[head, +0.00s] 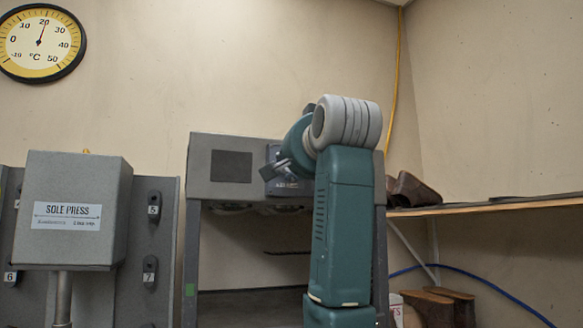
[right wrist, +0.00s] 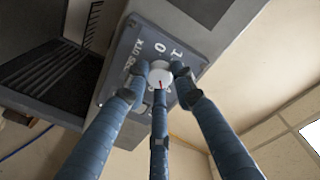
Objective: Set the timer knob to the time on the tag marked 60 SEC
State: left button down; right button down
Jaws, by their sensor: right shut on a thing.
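The timer knob (right wrist: 160,73) is a small round white knob with a red mark, on a dark dial plate (right wrist: 121,68) in the right wrist view. I read "1", "0" and "x10 sec" on the plate; other figures are hidden behind the fingers. The red mark lies on the knob's side towards the middle finger. My right gripper (right wrist: 158,84) has its three fingers closed around the knob. In the head view the right gripper (head: 277,170) is at the grey machine's front, and my arm hides much there. No tag marked 60 SEC is readable. My left gripper is out of view.
The grey machine (head: 200,160) has an open bay below. A SOLE PRESS box (head: 75,250) and a board with numbered hooks (head: 153,235) stand left. A shelf (head: 480,207) with shoes is at right. A round thermometer (head: 42,42) hangs on the wall.

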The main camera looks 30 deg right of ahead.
jog(key=shift+s+d+r+m+g+y+p, duration=0.15)
jog(key=shift+m+p, duration=0.35)
jog(key=shift+m, duration=1.95)
jog(key=shift+w+m+g+y+p, duration=0.15)
jog(key=shift+m+p, duration=0.35)
jog(key=shift+m, duration=1.9)
jog(key=shift+s+d+r+m+g+y+p, duration=0.15)
jog(key=shift+m+p, duration=0.35)
jog(key=shift+m, duration=1.95)
jog(key=shift+a+f, duration=0.1)
jog(key=c, duration=1.6)
grip_release()
jog(key=shift+o, duration=0.8)
jog(key=shift+d+f+y, duration=0.15)
jog(key=shift+d+y, duration=0.1)
